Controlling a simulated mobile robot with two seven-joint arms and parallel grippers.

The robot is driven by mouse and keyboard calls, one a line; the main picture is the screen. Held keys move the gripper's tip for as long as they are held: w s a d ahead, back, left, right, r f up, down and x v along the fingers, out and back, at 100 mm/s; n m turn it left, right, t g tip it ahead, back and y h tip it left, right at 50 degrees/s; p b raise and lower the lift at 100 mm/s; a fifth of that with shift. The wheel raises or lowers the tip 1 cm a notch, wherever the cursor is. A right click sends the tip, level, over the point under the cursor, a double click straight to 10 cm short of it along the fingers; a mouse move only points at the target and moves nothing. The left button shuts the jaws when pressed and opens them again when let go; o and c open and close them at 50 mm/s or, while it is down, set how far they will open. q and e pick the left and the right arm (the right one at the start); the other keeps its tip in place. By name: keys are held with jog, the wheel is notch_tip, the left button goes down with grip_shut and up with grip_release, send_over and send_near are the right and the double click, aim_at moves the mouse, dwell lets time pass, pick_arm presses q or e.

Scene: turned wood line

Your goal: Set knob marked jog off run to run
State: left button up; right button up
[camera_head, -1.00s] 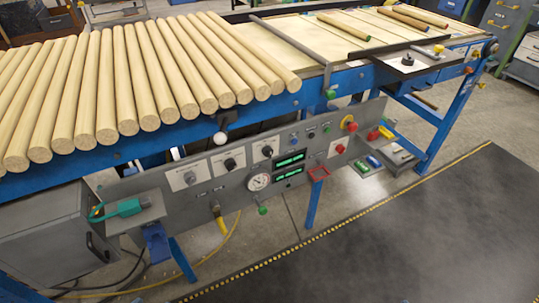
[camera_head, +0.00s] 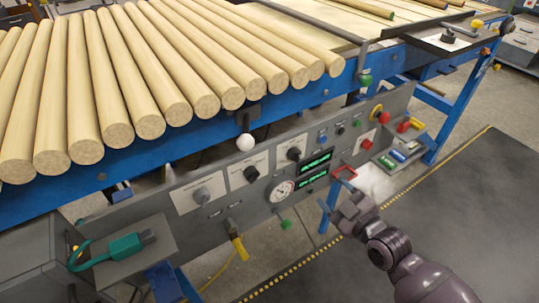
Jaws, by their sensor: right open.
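Three rotary knobs sit on white label plates along the grey control panel (camera_head: 225,216): a grey left knob (camera_head: 202,195), a black middle knob (camera_head: 251,174) and a black right knob (camera_head: 294,154). The lettering is too small to read, so I cannot tell which is marked jog off run or where its pointer stands. My right gripper (camera_head: 347,208) is open and empty, in front of the panel's lower right part, below and right of the knobs and apart from them. My left gripper is not in view.
A white ball handle (camera_head: 245,142) sticks out above the knobs. Wooden rods (camera_head: 150,75) overhang above. The dark mat (camera_head: 450,220) is clear.

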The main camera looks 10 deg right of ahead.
aim_at(299, 159)
jog(key=shift+n+t+y, duration=0.3)
jog(key=shift+n, duration=0.1)
jog(key=x, duration=0.4)
jog(key=b+x, duration=0.1)
jog(key=x, duration=0.3)
jog(key=b+x, duration=0.1)
jog(key=x, duration=0.4)
jog(key=shift+s+a+r, duration=0.15)
jog(key=shift+a+r, duration=0.1)
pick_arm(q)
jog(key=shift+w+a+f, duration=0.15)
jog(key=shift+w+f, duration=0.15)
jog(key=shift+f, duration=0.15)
pick_arm(e)
jog(key=shift+w+a+r, duration=0.1)
jog(key=shift+w+a, duration=0.05)
jog(key=shift+w, duration=0.3)
jog(key=shift+c, duration=0.3)
jog(key=c, duration=0.9)
jog(key=shift+o, duration=0.2)
